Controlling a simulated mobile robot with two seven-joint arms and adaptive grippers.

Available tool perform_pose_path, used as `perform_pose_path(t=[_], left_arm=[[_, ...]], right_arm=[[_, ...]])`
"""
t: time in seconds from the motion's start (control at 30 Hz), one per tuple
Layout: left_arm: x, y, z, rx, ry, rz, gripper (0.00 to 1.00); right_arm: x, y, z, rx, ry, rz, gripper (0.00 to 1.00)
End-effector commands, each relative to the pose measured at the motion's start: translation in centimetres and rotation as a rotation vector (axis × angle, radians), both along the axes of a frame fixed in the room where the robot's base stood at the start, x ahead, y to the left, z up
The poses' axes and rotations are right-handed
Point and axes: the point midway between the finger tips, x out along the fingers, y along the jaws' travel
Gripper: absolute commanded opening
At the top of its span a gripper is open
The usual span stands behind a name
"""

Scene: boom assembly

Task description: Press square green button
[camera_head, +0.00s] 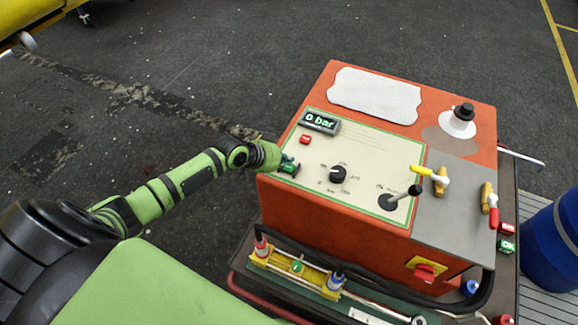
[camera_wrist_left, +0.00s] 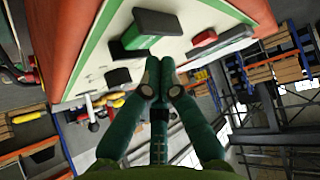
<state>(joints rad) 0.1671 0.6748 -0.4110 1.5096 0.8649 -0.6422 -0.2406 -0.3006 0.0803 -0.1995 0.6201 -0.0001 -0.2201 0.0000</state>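The square green button (camera_head: 289,168) sits at the left edge of the cream control panel (camera_head: 355,152) on the orange machine. My left gripper (camera_head: 284,160) reaches in from the left, with its fingertips right at the button and covering part of it. In the left wrist view, the green button (camera_wrist_left: 140,36) juts from the panel, and my left gripper's fingertips (camera_wrist_left: 158,66) are together and empty just beside it. I cannot tell whether they touch it. My right gripper is in neither view.
A red button (camera_head: 305,139) and a display reading "0 bar" (camera_head: 320,122) are close above the green button. A black dial (camera_head: 338,174) and a black lever (camera_head: 396,199) are to the right. Floor left of the machine is clear.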

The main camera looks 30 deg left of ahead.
Motion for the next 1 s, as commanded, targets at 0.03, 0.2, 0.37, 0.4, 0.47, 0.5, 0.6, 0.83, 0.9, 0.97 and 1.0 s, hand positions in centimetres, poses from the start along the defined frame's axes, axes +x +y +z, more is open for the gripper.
perform_pose_path(t=[0.03, 0.2, 0.37, 0.4, 0.47, 0.5, 0.6, 0.83, 0.9, 0.97, 1.0], left_arm=[[0.0, 0.01, -0.01, 0.0, 0.0, 0.0, 0.0], [0.0, 0.01, -0.01, 0.0, 0.0, 0.0, 0.0], [-0.01, 0.0, -0.2, 0.0, 0.0, 0.0, 0.0], [-0.01, 0.01, -0.35, 0.0, 0.001, 0.0, 0.0], [-0.01, 0.01, -0.59, 0.0, 0.001, 0.0, 0.0], [-0.02, 0.01, -0.75, 0.0, 0.001, 0.0, 0.0], [-0.01, 0.01, -0.93, 0.0, 0.001, 0.0, 0.0], [0.0, 0.01, -0.86, 0.0, 0.0, 0.0, 0.0], [0.0, 0.01, -0.87, 0.0, 0.0, 0.0, 0.0], [0.0, 0.02, -0.9, 0.0, 0.0, 0.0, 0.0], [0.0, 0.02, -0.93, 0.0, 0.0, 0.0, 0.0]], right_arm=[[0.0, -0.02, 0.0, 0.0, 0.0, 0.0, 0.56], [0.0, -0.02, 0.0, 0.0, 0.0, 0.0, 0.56], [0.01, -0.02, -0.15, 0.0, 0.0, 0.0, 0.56], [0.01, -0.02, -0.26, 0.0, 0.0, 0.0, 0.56], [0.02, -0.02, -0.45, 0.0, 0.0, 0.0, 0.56], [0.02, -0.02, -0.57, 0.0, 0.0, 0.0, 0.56], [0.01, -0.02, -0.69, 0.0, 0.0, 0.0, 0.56], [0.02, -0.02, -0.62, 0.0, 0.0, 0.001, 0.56], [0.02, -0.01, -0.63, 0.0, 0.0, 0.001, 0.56], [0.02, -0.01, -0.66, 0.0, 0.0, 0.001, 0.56], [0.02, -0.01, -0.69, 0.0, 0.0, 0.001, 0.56]])
